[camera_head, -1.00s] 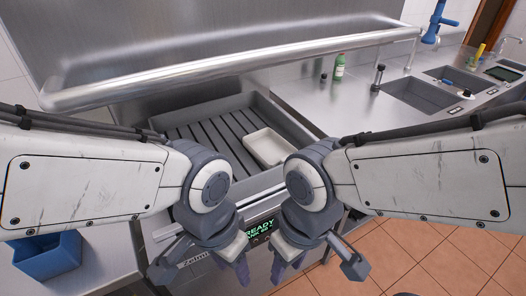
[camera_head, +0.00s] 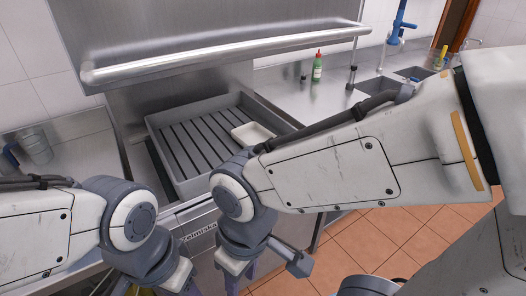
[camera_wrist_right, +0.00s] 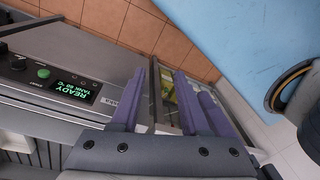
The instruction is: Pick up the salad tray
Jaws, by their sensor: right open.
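A small pale rectangular tray (camera_head: 252,133), probably the salad tray, rests at the right side of the slatted grill well (camera_head: 180,190) in the head view. It looks shallow and empty. My right gripper (camera_head: 238,283) hangs in front of the grill's front edge, below and apart from the tray. In the right wrist view its two purple fingers (camera_wrist_right: 165,105) are spread with nothing held between them. My left gripper (camera_head: 150,287) is at the bottom edge of the head view, mostly cut off, so its jaws are hidden.
A thick steel rail (camera_head: 230,52) crosses above the back of the grill. A green bottle (camera_head: 317,68) stands on the steel counter (camera_head: 290,95) behind, with sinks at the right. A lit control panel (camera_wrist_right: 75,88) shows in the wrist view. Tiled floor lies right of the grill.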

